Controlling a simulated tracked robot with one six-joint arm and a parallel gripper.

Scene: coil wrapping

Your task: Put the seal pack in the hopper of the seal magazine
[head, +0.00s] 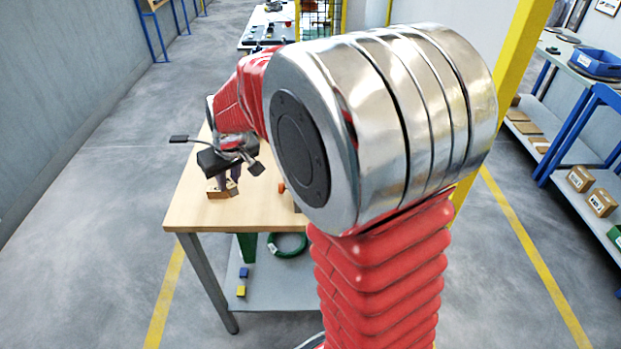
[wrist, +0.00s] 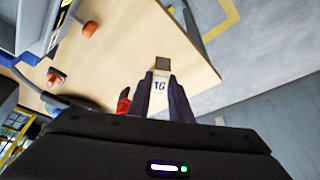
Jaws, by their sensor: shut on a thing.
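My gripper (head: 229,184) is over the near left part of the wooden table, with its dark fingers pointing down. In the wrist view my gripper (wrist: 161,80) is shut on a small pack (wrist: 160,84) with a white face marked "16" and a brown end, seemingly the seal pack. A tan block shape (head: 216,190) shows at the fingers in the head view. I cannot tell whether it touches the tabletop. A grey and blue apparatus (wrist: 38,22) at the wrist view's upper left may be the seal magazine. Its hopper cannot be made out, and my arm hides much of the table in the head view.
The wooden tabletop (head: 195,212) has clear room at its near left corner. Orange knob-like parts (wrist: 90,29) stand by the apparatus. A green coil (head: 287,246) lies on the lower shelf. A yellow post (head: 515,70) and blue-framed shelving (head: 570,125) stand to the right.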

